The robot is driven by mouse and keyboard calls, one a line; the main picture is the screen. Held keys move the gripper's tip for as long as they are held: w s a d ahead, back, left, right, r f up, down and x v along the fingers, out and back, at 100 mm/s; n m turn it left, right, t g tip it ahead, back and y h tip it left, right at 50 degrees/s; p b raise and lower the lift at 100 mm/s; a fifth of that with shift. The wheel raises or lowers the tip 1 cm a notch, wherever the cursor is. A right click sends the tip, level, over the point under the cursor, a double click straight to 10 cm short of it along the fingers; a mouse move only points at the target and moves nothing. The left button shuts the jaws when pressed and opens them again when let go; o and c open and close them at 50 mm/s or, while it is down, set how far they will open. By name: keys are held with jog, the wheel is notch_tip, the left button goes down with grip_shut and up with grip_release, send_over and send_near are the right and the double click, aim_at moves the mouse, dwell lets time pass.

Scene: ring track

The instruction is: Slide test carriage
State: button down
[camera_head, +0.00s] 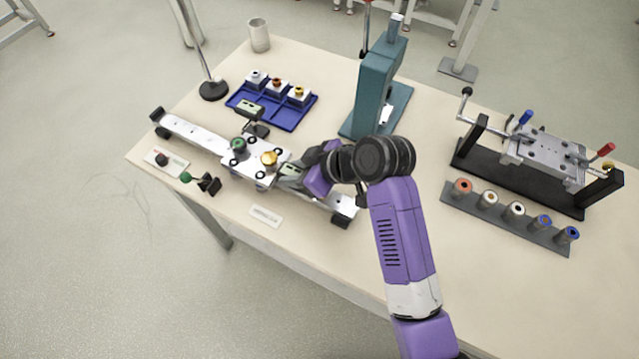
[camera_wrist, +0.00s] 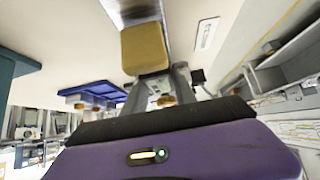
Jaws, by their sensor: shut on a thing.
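The test carriage (camera_head: 252,168) is a pale metal plate with dark rollers at its corners, a green knob and a gold knob on top. It sits partway along a straight metal rail (camera_head: 195,133) with black end blocks. My gripper (camera_head: 288,174) is shut at the carriage's right side, low over the rail; my wrist hides part of the grip. In the wrist view, my gripper's fingers (camera_wrist: 168,84) are close to a gold block (camera_wrist: 145,48), and the exact contact is hard to see.
A blue tray (camera_head: 293,122) with several small blocks stands behind the rail. A teal press (camera_head: 368,95) stands at the back, a clamp fixture (camera_head: 545,155) at the right. A small panel (camera_head: 166,160) and a label (camera_head: 266,216) lie in front of the rail.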

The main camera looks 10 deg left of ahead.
aim_at(268, 157)
jog(key=w+a, duration=0.1)
jog(key=a, duration=0.1)
jog(key=w+a+b, duration=0.1)
jog(key=a, duration=0.2)
jog(key=w+a, duration=0.1)
jog(key=a, duration=0.2)
jog(key=shift+b, duration=0.4)
jog(key=c, duration=1)
grip_release()
jog(key=shift+s, duration=0.1)
jog(key=shift+d, duration=0.15)
jog(key=v, duration=0.7)
jog(key=shift+s+d+r, duration=0.1)
jog(key=shift+d+r, duration=0.1)
jog(key=shift+r, duration=0.05)
